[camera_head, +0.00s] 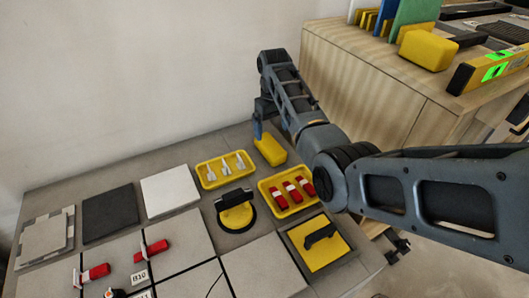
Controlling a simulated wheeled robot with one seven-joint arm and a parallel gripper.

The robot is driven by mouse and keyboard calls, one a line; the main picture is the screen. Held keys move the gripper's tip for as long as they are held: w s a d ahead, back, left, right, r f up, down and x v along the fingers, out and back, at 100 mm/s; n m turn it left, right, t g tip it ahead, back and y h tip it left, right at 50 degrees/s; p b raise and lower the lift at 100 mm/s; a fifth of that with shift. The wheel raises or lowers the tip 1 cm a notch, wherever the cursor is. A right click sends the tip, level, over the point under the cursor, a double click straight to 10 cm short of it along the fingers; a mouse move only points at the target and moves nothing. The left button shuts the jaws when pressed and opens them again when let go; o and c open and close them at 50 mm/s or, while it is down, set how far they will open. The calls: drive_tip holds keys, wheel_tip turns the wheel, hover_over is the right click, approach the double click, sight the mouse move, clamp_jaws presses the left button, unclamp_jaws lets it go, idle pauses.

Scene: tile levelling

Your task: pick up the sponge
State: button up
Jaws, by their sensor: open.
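A yellow block that looks like a sponge (271,150) lies on the grey work table, right of a yellow tray. My gripper (264,126) is just above and behind it, pointing down, with its jaws open. The fingertips are small and partly hidden, so I cannot tell whether they touch the block. Another yellow sponge-like block (428,49) lies on the wooden cabinet at the upper right, apart from my gripper.
A yellow tray with white pieces (207,184) and one with red pieces (284,212) lie close to the block. A yellow round tool with a dark handle (237,216) stands nearby. The wooden cabinet (357,75) rises to the right. My arm crosses the right side.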

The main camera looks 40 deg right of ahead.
sight(270, 143)
drive_tip(key=shift+w+f+b, duration=0.3)
drive_tip(key=shift+w+f, duration=0.05)
drive_tip(key=shift+f, duration=0.45)
wheel_tip(270, 143, down, 7)
drive_tip(key=b, duration=0.3)
drive_tip(key=shift+w+f, duration=0.15)
drive_tip(key=c, duration=1)
